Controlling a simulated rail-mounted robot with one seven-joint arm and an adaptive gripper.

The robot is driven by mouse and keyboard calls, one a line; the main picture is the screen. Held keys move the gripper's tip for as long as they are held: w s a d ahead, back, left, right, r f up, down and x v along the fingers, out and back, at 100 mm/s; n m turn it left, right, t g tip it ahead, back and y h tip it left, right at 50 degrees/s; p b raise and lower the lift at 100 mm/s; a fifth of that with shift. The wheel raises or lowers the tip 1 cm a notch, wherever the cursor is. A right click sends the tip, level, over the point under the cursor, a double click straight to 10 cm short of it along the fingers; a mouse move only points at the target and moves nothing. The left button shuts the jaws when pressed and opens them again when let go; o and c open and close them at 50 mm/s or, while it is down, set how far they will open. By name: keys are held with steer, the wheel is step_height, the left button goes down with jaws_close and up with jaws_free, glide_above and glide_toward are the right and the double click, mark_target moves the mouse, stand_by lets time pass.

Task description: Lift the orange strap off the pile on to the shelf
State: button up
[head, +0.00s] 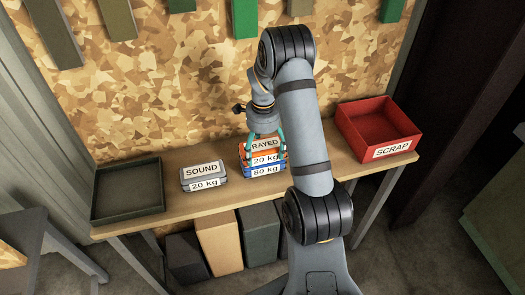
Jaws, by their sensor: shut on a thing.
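My gripper (265,147) points down over the pile. Its teal fingers straddle the top of the orange strap and are shut on it. The orange strap appears to rest on the blue one; I see no clear gap. My arm hides part of the pile's right side.
A grey bundle (203,173) labelled "SOUND" and "20 kg" lies left of the pile. A dark empty tray (127,212) is at the left end, a red "SCRAP" bin (360,145) at the right end. Bare shelf shows between them. Green and brown strips hang on the wall behind.

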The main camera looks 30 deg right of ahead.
steer(key=c, duration=0.5)
steer(key=shift+w+r, duration=0.1)
